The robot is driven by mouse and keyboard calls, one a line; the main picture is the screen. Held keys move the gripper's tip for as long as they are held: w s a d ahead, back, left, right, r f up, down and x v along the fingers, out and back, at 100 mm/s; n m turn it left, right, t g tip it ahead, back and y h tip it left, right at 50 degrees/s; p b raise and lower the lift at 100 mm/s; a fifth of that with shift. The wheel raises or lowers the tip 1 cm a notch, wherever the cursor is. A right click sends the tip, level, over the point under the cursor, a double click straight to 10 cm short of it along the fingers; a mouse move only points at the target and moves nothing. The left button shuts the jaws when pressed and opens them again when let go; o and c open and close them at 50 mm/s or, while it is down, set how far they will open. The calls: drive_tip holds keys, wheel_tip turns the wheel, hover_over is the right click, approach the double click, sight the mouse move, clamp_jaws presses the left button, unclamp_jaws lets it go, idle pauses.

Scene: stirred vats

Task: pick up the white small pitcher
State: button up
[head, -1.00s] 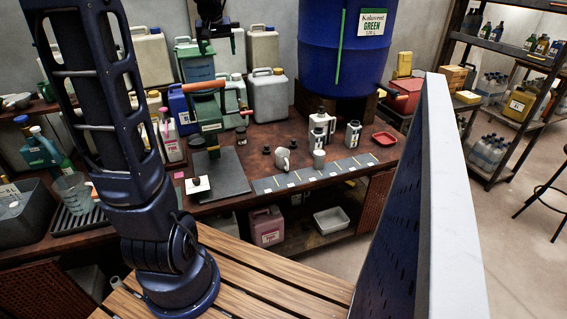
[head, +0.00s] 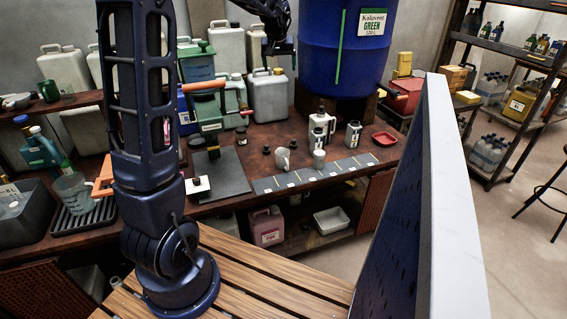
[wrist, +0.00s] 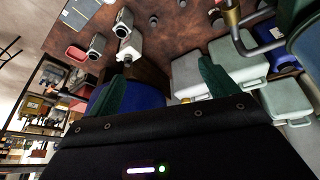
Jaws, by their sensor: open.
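A small off-white pitcher (head: 283,158) with a side handle stands on the brown bench in the head view, just behind the grey strip at the bench's front edge. I cannot make it out in the wrist view. My gripper (head: 279,46) is high over the back of the bench in the head view, in front of the pale jerrycans and left of the blue barrel, well apart from the pitcher. In the wrist view my gripper (wrist: 160,85) shows two green fingers spread wide with nothing between them.
Several white-and-black vessels, including a tall one (head: 320,123) and a canister (head: 353,134), stand right of the pitcher. A red tray (head: 384,138) lies beyond them. A blue barrel (head: 340,50) stands behind. A tall panel (head: 410,200) blocks the right. Dark plate (head: 220,176) lies left.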

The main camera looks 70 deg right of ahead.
approach(282, 154)
drive_tip(key=shift+s+d+f, duration=0.1)
drive_tip(key=shift+d+f, duration=0.05)
drive_tip(key=shift+f, duration=1.05)
drive_tip(key=shift+s+d+f, duration=0.1)
drive_tip(key=shift+d+f, duration=0.05)
drive_tip(key=shift+f, duration=1)
drive_tip(key=shift+s+d+f, duration=0.1)
drive_tip(key=shift+d+f, duration=0.05)
drive_tip(key=shift+f, duration=1.05)
drive_tip(key=c, duration=1.3)
drive_tip(key=shift+o, duration=0.2)
drive_tip(key=shift+r, duration=0.2)
wheel_tip(282, 154, up, 19)
drive_tip(key=shift+r, duration=0.25)
